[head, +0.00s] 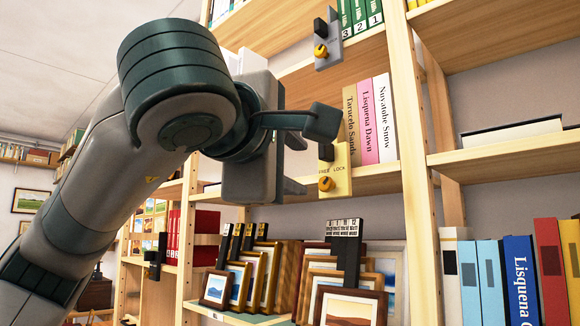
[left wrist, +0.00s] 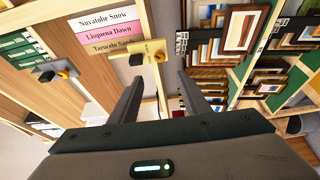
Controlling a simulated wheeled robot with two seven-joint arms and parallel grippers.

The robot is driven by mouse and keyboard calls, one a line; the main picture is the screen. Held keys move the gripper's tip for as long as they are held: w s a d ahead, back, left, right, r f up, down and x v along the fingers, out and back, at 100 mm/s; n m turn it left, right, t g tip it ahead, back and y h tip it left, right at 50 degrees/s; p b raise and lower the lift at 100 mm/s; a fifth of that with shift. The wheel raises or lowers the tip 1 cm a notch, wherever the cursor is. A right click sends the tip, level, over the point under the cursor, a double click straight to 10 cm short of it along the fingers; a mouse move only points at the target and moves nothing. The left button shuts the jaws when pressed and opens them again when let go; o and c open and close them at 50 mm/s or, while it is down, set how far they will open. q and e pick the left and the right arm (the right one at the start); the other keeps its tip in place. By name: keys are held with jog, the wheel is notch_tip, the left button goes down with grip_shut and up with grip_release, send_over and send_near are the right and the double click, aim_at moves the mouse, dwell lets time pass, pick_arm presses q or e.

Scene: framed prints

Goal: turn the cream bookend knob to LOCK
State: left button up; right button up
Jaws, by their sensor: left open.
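The cream bookend (head: 342,178) is on the shelf edge beside the upright books, with a FREE and LOCK label on its plate. Its round orange knob (head: 326,184) sits below the label; its pointing direction is too small to tell. A black block is on the plate above it. In the left wrist view the cream bookend (left wrist: 149,47) and its knob (left wrist: 160,57) show just beyond the fingertips. My left gripper (head: 301,163) is open and empty, left of the knob and apart from it. It also shows in the left wrist view (left wrist: 158,78). My right gripper is not in view.
A grey bookend (head: 329,52) with a similar orange knob is on the shelf above. A black bookend (head: 153,256) is lower left. Several framed prints (head: 350,306) stand on the shelf below. A wooden upright (head: 412,150) stands right of the books (head: 383,115).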

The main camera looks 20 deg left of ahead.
pick_arm(q)
jog(key=shift+s, duration=0.8)
jog(key=shift+f, duration=0.1)
